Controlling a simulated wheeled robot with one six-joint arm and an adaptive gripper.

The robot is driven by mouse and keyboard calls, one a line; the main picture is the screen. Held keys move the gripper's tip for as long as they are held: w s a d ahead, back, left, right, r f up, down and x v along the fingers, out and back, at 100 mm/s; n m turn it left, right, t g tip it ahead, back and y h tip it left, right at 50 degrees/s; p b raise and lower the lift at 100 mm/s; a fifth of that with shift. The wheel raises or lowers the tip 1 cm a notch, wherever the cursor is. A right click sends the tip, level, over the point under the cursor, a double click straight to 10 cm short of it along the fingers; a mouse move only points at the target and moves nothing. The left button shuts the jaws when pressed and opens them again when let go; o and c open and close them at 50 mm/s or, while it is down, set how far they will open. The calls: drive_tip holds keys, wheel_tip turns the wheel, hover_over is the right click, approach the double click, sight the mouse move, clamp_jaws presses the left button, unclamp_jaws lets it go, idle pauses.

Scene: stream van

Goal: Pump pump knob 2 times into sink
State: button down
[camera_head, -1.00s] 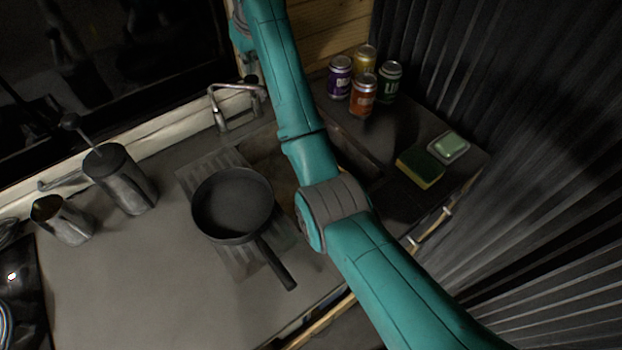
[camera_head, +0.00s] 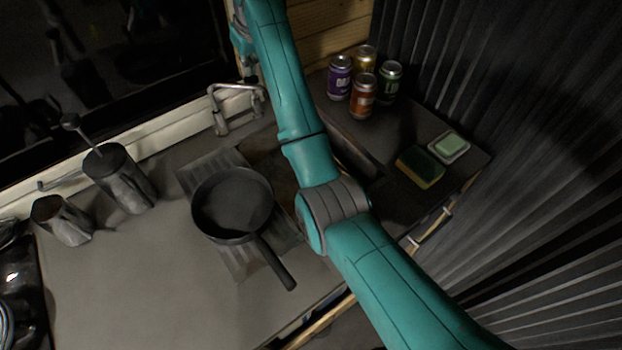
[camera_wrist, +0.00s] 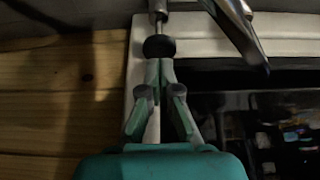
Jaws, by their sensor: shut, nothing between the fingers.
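In the wrist view, a dark rounded knob (camera_wrist: 159,47), which looks like the pump knob, sits on a thin metal rod. My gripper (camera_wrist: 160,66) is shut and empty, its fingertips right at the knob; I cannot tell if they touch it. A curved metal spout (camera_wrist: 238,28) is beside the knob. In the head view the metal faucet (camera_head: 221,117) stands by the window ledge. The sink (camera_head: 265,158) lies between the pan and my arm, which partly covers it. The knob and my fingertips cannot be made out in the head view.
A black frying pan (camera_head: 232,205) stands left of the sink, over a ribbed drainer (camera_head: 205,172). A metal press pot (camera_head: 122,178) and a pitcher (camera_head: 62,220) stand further left. Several cans (camera_head: 362,96), a sponge (camera_head: 420,168) and a soap dish (camera_head: 449,147) are to the right.

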sight(252, 79)
drive_tip(key=shift+f, duration=2.25)
drive_tip(key=shift+r, duration=2.65)
wheel_tip(252, 79, up, 6)
